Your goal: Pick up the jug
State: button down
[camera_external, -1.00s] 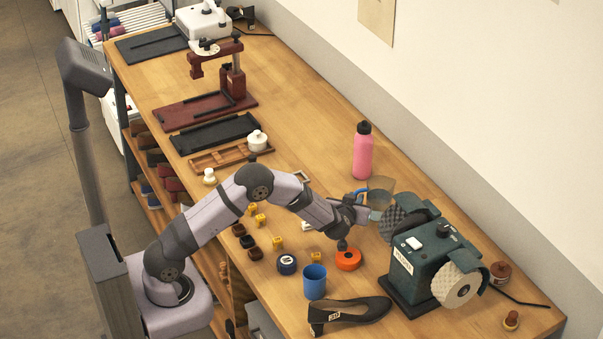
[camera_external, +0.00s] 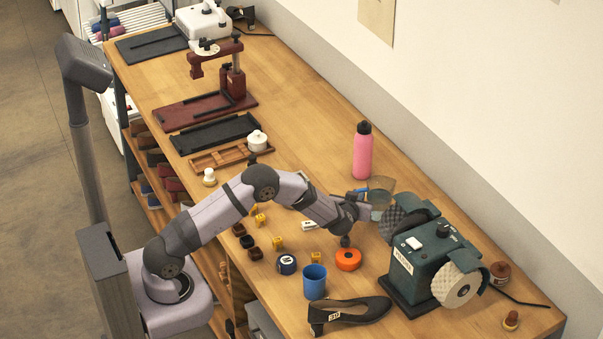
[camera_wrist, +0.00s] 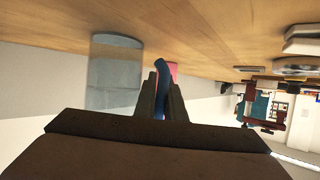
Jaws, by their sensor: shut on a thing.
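The jug (camera_external: 381,198) is clear and see-through, with a blue handle. In the external view it stands between the pink bottle and the green machine, at the tip of my gripper (camera_external: 364,208). In the wrist view, which is upside down, the jug's clear body (camera_wrist: 115,72) is just left of my gripper's fingers (camera_wrist: 161,95). The blue handle (camera_wrist: 161,72) runs between the two fingers, and my gripper is shut on it. I cannot tell whether the jug's base touches the table.
A pink bottle (camera_external: 362,152) stands behind the jug. A green grinding machine (camera_external: 436,262) is close on the right. An orange ring (camera_external: 348,260), a blue cup (camera_external: 314,282) and a black shoe (camera_external: 352,312) lie in front. The back of the table along the wall is mostly clear.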

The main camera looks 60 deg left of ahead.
jog(key=shift+r, duration=0.25)
notch_tip(320, 180, up, 10)
jog(key=shift+f, duration=0.25)
dwell(1.0)
jog(key=shift+r, duration=0.1)
